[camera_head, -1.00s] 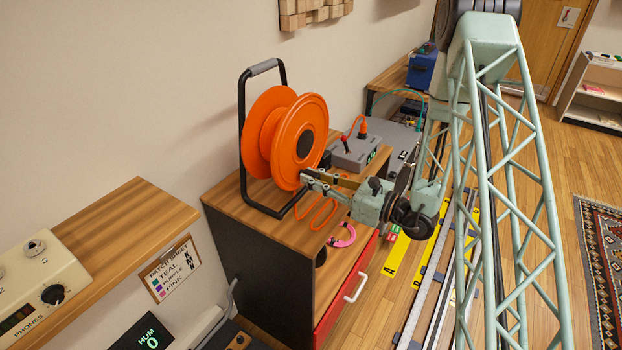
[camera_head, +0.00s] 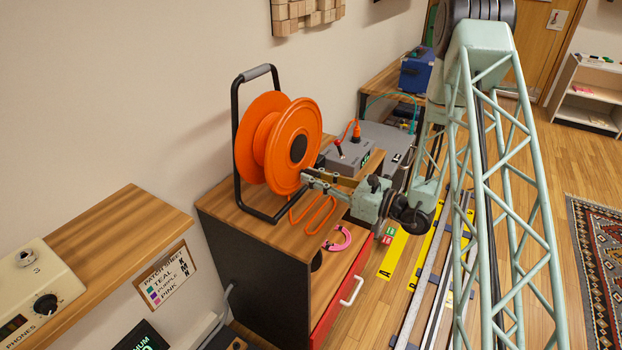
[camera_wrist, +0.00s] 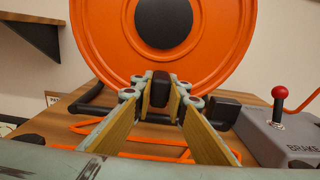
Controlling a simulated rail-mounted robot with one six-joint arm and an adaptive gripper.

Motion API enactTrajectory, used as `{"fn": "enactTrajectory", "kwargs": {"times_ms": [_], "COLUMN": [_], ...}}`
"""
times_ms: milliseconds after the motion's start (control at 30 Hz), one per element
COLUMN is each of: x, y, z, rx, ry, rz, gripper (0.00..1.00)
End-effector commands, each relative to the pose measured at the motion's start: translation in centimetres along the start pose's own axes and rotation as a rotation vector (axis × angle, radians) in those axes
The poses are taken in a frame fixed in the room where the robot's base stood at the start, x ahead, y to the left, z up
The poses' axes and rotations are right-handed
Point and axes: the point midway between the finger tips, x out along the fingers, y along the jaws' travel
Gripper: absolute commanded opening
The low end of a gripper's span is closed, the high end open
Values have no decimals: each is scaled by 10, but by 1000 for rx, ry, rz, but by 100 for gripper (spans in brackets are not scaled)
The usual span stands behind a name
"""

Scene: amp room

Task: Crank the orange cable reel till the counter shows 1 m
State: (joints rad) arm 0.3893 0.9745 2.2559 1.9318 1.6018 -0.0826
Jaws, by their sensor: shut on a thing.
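The orange cable reel (camera_head: 265,145) stands upright in its black frame (camera_head: 238,150) on the wooden cabinet top. In the wrist view the reel's orange disc (camera_wrist: 105,45) with its black hub fills the upper middle. My gripper (camera_head: 308,180) is at the lower right of the reel's disc. In the wrist view its fingers are shut on the black crank knob (camera_wrist: 160,88), low on the disc's face below the hub. A grey box (camera_head: 346,158) with a red-topped lever stands right of the reel; in the wrist view it is marked BRAKE (camera_wrist: 302,146). I cannot read a counter value.
Orange cable (camera_head: 318,222) lies looped on the cabinet top (camera_head: 225,205) below my gripper. A pink ring-shaped item (camera_head: 338,239) lies near the cabinet's front edge. A wooden shelf (camera_head: 125,225) is at the left.

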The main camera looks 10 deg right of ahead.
Motion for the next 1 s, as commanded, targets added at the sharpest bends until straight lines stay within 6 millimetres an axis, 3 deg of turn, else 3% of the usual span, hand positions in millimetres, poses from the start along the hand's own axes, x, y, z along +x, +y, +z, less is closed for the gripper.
{"fn": "enactTrajectory", "kwargs": {"times_ms": [333,1000], "x": [0,0], "y": [-25,-37], "z": [8,15], "rx": [-4,-2], "ry": [-5,-2], "rz": [1,0], "gripper": [1,1]}}
